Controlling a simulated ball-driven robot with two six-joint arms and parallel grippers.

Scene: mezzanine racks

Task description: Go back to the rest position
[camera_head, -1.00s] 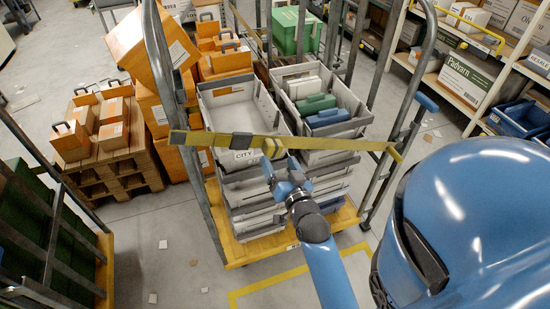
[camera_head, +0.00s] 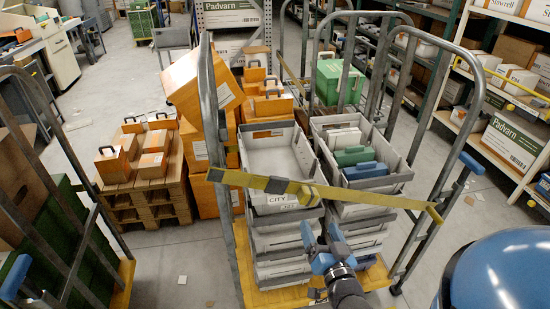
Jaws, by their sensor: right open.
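My right gripper (camera_head: 321,238) is open and empty. The strap runs across the cart's front from post to post. Stacked grey crates (camera_head: 278,222) stand behind it on the cart's orange base. The front left top crate looks empty. The right one holds white, green and blue items (camera_head: 365,170). My left gripper is not in view.
Orange boxes on a wooden pallet (camera_head: 150,205) stand left of the cart. Another cart with green contents (camera_head: 60,230) is at the far left. Shelves with cartons (camera_head: 510,140) line the right.

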